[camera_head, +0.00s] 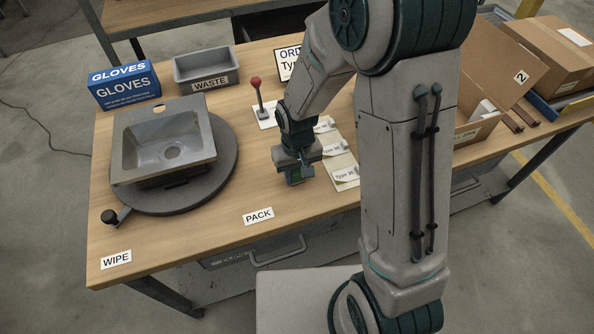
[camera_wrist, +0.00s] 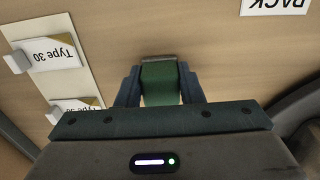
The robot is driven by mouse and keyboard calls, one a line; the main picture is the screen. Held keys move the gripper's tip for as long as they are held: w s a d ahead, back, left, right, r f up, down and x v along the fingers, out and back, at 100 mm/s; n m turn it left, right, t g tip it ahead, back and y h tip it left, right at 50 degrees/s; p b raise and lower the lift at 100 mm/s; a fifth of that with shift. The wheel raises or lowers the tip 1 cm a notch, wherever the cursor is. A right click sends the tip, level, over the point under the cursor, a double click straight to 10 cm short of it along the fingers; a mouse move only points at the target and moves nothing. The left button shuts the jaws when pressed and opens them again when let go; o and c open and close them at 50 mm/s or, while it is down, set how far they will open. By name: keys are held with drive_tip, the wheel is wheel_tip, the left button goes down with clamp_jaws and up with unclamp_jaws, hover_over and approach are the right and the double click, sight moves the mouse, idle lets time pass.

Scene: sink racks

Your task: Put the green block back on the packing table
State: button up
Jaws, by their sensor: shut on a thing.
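A green block (camera_wrist: 160,85) is between the two fingers of my gripper (camera_wrist: 160,95) in the wrist view, and the fingers are shut on it. In the head view my gripper (camera_head: 294,176) points down over the packing table (camera_head: 200,232), right of the round turntable and above the PACK label. The block (camera_head: 294,174) shows only as a small green patch there, mostly hidden by the fingers. I cannot tell whether its underside touches the wood.
A steel sink (camera_head: 165,150) sits on the dark turntable (camera_head: 225,170) at left. Type cards (camera_head: 342,165) lie close to the right of my gripper. A red-knobbed lever (camera_head: 257,95), a WASTE bin (camera_head: 205,70) and a GLOVES box (camera_head: 124,86) stand behind. The wood around the PACK label (camera_head: 258,216) is clear.

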sight(297, 171)
drive_tip(key=shift+f, duration=0.2)
drive_tip(key=o, duration=1.2)
drive_tip(key=shift+r, duration=0.2)
wheel_tip(297, 171, up, 12)
drive_tip(key=s+d+r+m+t, duration=0.1)
drive_tip(key=s+d+r, duration=0.2)
drive_tip(key=s+d, duration=0.1)
drive_tip(key=s+d+r+m+t, duration=0.1)
drive_tip(key=s+d+r, duration=0.2)
drive_tip(key=d, duration=0.1)
drive_tip(key=s+d+r+m, duration=0.1)
drive_tip(key=s+d+r, duration=0.1)
drive_tip(key=s+d, duration=0.1)
drive_tip(key=shift+s+d+r+t+p, duration=0.2)
drive_tip(key=shift+s, duration=0.2)
drive_tip(key=shift+s+d+r+t+p, duration=0.15)
drive_tip(key=shift+s+d+r+t, duration=0.05)
drive_tip(key=shift+s, duration=0.2)
